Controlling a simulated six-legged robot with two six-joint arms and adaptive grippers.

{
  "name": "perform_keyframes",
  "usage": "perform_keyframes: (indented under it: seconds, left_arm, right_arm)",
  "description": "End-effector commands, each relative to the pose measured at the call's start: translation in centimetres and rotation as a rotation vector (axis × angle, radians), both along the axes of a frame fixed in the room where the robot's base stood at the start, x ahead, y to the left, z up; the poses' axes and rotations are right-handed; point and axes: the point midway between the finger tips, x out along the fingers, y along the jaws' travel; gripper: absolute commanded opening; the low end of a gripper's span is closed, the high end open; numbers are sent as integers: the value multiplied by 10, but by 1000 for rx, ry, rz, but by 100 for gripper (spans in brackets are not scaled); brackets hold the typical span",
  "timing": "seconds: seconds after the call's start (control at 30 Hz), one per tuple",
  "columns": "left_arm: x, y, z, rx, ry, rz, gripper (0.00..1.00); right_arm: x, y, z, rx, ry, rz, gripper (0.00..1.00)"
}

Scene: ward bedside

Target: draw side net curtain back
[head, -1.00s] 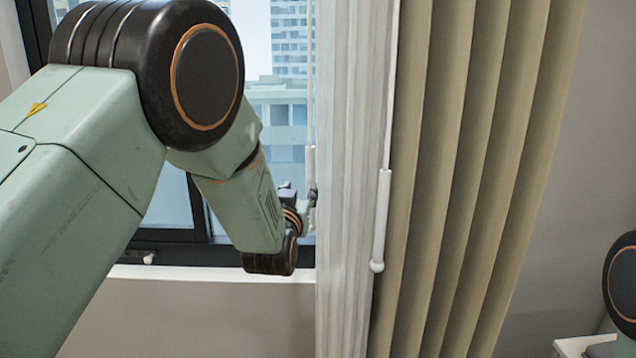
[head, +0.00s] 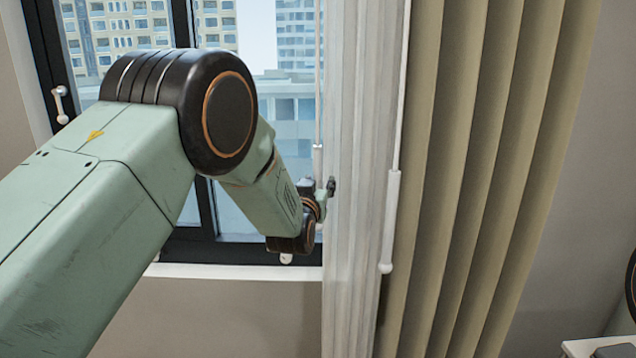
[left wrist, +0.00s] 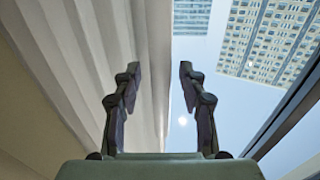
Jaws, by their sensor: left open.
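The white net curtain (head: 352,90) hangs gathered in a narrow bunch at the right side of the window. It also fills the upper left of the left wrist view (left wrist: 92,45). My left gripper (head: 328,190) is at the net's left edge in the head view, small and partly hidden behind its own wrist. In the left wrist view my left gripper (left wrist: 158,82) is open, with the net's edge showing between its fingers. I cannot tell whether a finger touches the cloth. A white wand (head: 318,165) hangs beside the gripper. My right gripper is out of view.
A heavy beige curtain (head: 475,180) hangs in folds right of the net. Another white wand (head: 390,220) hangs between them. The dark-framed window (head: 208,215) and white sill (head: 225,271) lie behind my left arm. A pale surface (head: 590,347) shows at bottom right.

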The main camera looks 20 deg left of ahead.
Motion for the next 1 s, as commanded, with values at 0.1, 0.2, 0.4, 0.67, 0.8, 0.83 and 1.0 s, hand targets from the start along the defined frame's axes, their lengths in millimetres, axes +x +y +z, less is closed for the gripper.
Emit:
perform_keyframes:
  seconds: [0.1, 0.2, 0.4, 0.67, 0.8, 0.83, 1.0]
  left_arm:
    - [4, 1, 0, 0, -1, 0, 42]
    - [5, 2, 0, 0, -1, -1, 42]
    - [4, 1, 0, 0, -1, -1, 38]
    - [4, 1, 0, 0, -1, -1, 16]
    - [4, 1, 0, 0, -1, -1, 4]
    - [4, 1, 0, 0, -1, -1, 1]
    - [4, 1, 0, 0, -1, -1, 0]
  right_arm:
    - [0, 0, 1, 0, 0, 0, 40]
    - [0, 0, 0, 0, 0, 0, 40]
    - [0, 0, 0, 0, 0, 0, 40]
    - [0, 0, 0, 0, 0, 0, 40]
    - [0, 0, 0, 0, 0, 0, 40]
    - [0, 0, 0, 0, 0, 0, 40]
    - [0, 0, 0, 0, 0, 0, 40]
